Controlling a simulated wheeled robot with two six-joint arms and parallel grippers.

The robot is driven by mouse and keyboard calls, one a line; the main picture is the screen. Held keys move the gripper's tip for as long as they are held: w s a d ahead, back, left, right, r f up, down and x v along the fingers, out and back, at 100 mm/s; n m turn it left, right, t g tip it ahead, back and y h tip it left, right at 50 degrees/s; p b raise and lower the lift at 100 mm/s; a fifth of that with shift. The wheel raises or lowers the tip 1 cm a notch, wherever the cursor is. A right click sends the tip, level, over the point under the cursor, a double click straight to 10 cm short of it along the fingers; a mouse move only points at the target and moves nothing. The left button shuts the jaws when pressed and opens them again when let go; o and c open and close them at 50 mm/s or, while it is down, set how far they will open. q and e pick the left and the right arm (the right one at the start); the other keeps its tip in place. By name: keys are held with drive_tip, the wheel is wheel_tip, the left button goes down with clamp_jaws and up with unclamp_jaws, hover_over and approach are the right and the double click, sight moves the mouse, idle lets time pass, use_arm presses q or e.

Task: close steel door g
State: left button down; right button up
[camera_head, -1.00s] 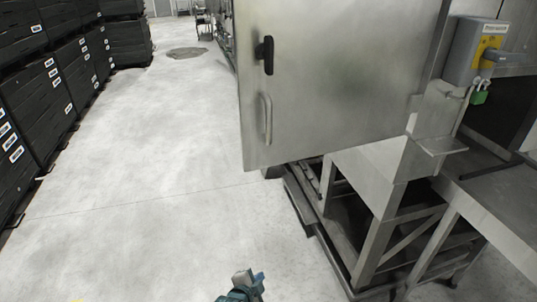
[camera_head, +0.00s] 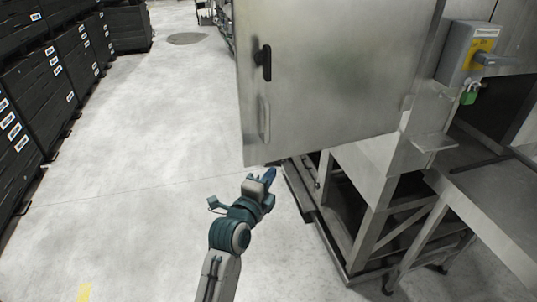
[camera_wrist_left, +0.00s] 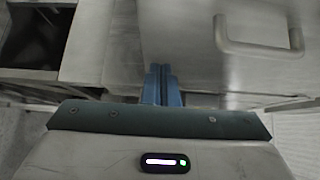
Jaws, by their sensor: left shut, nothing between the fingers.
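The steel door (camera_head: 335,85) stands swung out from the machine, with a black latch (camera_head: 264,61) and a pale bar handle (camera_head: 264,118) near its left edge. In the left wrist view the steel door (camera_wrist_left: 205,65) fills the upper right, with its handle (camera_wrist_left: 258,38) at the top right. My left gripper (camera_head: 268,177) is just below the door's lower left corner in the head view. In the wrist view its blue fingers (camera_wrist_left: 160,84) are together and empty, in front of the door's surface. I cannot tell if they touch it. My right gripper is not in view.
A steel frame (camera_head: 375,200) stands under and right of the door. A grey switch box (camera_head: 467,52) with a green padlock (camera_head: 469,94) is at the upper right. Stacked black crates (camera_head: 40,95) line the left. The pale floor (camera_head: 140,150) between is clear.

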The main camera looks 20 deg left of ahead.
sight(275, 153)
use_arm(q)
drive_tip(key=w+p, duration=0.1)
drive_tip(key=w, duration=0.1)
drive_tip(key=w+a+p, duration=0.1)
drive_tip(key=w+p, duration=0.1)
drive_tip(key=w, duration=0.1)
drive_tip(key=shift+a+r, duration=0.2)
drive_tip(key=shift+w+a+f, duration=0.15)
drive_tip(key=shift+w+a, duration=0.2)
drive_tip(key=shift+a, duration=0.05)
drive_tip(key=shift+w+f, duration=0.1)
